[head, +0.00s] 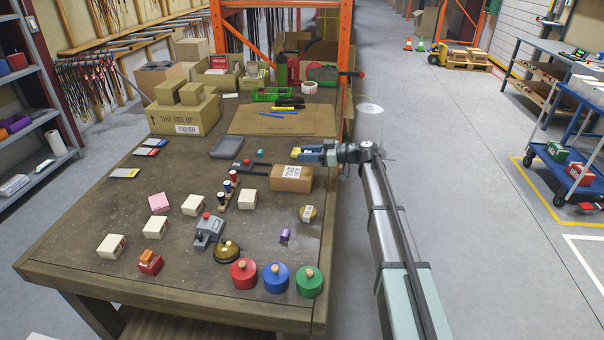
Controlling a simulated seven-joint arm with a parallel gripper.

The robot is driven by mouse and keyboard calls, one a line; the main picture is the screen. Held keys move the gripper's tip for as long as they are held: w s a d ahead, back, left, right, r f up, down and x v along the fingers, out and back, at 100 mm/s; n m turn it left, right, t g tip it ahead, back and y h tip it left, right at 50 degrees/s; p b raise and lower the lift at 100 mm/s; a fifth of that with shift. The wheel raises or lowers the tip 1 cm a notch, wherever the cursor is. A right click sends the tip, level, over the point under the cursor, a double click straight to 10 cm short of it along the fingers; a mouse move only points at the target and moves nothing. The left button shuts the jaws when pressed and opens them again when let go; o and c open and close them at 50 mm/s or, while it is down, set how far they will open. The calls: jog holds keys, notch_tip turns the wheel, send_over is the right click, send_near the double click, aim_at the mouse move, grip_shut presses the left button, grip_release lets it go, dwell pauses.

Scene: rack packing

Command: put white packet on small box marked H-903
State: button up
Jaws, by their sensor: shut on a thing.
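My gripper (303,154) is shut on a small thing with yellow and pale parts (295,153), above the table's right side. The fingers cover part of it, and I cannot tell whether it is the white packet. A brown box with a white label (291,178) sits just below and in front of the gripper. Small white boxes lie on the table: one at the front left (112,246), one in the middle (193,205) and one left of the brown box (247,199). Their markings are too small to read, so I cannot tell which is H-903.
A pink box (158,203) and flat packets (125,173) lie left. A large carton (184,115) and flat cardboard (282,120) are behind.

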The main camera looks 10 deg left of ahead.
aim_at(309, 178)
notch_tip(309, 178, down, 8)
jog(key=shift+f, duration=0.1)
dwell(0.4)
jog(key=shift+f, duration=0.1)
jog(key=o, duration=1)
jog(key=shift+o, duration=0.2)
jog(key=shift+d, duration=0.3)
jog(key=s+d+r, duration=0.1)
jog(key=d+r, duration=0.1)
jog(key=d, duration=0.9)
jog(key=shift+d, duration=0.15)
jog(key=shift+o, duration=0.2)
jog(key=shift+s, duration=0.1)
